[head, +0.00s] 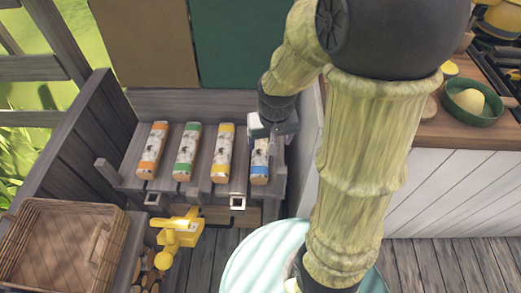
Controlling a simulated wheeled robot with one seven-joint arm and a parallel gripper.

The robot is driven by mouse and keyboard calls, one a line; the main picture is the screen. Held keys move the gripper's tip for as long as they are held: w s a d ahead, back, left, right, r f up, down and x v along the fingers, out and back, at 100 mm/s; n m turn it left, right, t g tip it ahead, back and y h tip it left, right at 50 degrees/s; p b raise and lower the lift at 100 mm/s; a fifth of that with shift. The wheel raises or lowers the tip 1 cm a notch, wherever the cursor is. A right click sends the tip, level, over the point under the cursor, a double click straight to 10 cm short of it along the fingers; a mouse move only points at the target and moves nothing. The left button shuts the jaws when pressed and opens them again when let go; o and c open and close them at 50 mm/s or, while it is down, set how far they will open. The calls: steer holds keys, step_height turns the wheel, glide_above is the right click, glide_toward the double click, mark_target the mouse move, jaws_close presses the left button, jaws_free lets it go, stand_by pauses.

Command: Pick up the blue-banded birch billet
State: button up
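The blue-banded birch billet (260,166) lies at the right end of a row of billets on the grey slatted wooden shelf. It has pale speckled bark and a blue band near its front end. My gripper (268,135) is over the back part of this billet, partly covering it. My arm comes down from the upper right. The fingers are small and partly hidden, so I cannot tell whether they are open or touching the billet.
Yellow-banded (222,155), green-banded (187,153) and orange-banded (152,151) billets lie to its left. A wicker basket (38,207) stands at lower left, a yellow object (181,237) below the shelf. A counter with a green bowl (473,113) is at right.

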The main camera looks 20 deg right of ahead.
mark_target(261, 148)
steer(key=w+f+m+g+p, duration=0.1)
steer(key=w+p, duration=0.3)
steer(key=w, duration=0.6)
steer(key=shift+w+a+f+m+g, duration=0.25)
steer(key=shift+m+g, duration=0.25)
steer(key=shift+m, duration=0.3)
steer(key=shift+f, duration=0.1)
step_height(261, 148, down, 12)
steer(key=shift+d+f+b, duration=0.1)
steer(key=shift+b, duration=0.7)
steer(key=f, duration=0.5)
steer(key=shift+s+d+b, duration=0.15)
steer(key=shift+d+b, duration=0.15)
